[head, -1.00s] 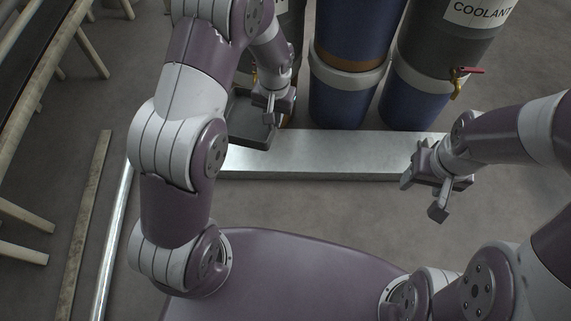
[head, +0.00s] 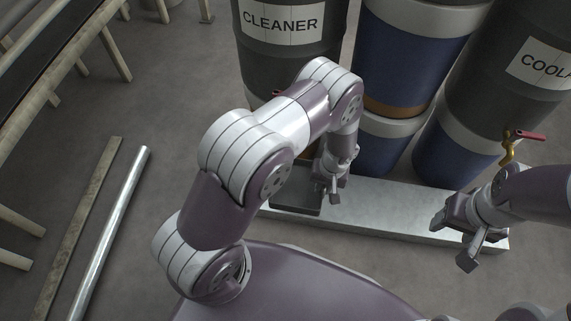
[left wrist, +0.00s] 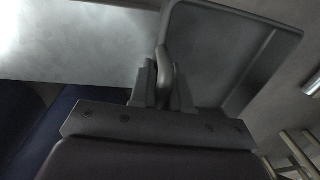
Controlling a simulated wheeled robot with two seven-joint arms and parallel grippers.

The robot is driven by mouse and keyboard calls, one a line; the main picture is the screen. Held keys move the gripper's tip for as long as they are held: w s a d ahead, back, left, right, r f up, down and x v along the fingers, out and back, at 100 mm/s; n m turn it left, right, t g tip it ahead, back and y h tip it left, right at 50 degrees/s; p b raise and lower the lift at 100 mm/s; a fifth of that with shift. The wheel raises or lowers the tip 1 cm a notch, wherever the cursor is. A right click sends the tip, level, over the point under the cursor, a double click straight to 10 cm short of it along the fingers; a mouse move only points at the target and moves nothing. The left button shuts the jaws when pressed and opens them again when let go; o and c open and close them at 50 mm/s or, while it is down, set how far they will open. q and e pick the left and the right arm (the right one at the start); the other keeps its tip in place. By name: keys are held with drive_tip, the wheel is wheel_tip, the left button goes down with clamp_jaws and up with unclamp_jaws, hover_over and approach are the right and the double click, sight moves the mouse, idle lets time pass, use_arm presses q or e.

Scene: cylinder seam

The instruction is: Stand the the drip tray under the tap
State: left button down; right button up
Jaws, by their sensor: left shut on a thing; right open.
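The drip tray (head: 295,203) is a dark grey, shallow, rectangular tray at the left end of the metal plinth, partly hidden by my left arm. My left gripper (head: 332,190) is shut on its rim; the left wrist view shows the fingers (left wrist: 163,85) around the wall of the tray (left wrist: 215,55). I cannot tell whether the tray touches the plinth. A red bit of a tap handle (head: 276,93) shows by the CLEANER drum (head: 290,50), mostly behind my arm. The COOLANT drum's brass tap has a red handle (head: 525,135). My right gripper (head: 456,238) is open and empty.
The pale metal plinth (head: 390,215) runs along the front of the drums. A blue drum (head: 405,50) stands between the two labelled ones. A wooden plank (head: 80,220) and a shiny pipe (head: 112,230) lie on the floor at left, near a wooden-legged frame (head: 115,55).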

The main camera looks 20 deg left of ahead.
sight(297, 175)
use_arm(q)
drive_tip(key=w+a+f+b, duration=0.2)
drive_tip(key=a, duration=0.1)
drive_tip(key=w+a+f+b, duration=0.2)
drive_tip(key=a, duration=0.1)
drive_tip(key=w+a+f+b, duration=0.1)
drive_tip(key=a+f+b, duration=0.2)
drive_tip(key=a, duration=0.1)
drive_tip(key=shift+w, duration=0.4)
drive_tip(key=shift+a+f+b, duration=0.15)
drive_tip(key=shift+f+b, duration=0.05)
drive_tip(key=shift+b, duration=0.1)
wheel_tip(297, 175, down, 4)
drive_tip(key=b, duration=0.3)
drive_tip(key=shift+r, duration=0.3)
drive_tip(key=shift+f, duration=0.2)
drive_tip(key=c, duration=1.1)
unclamp_jaws()
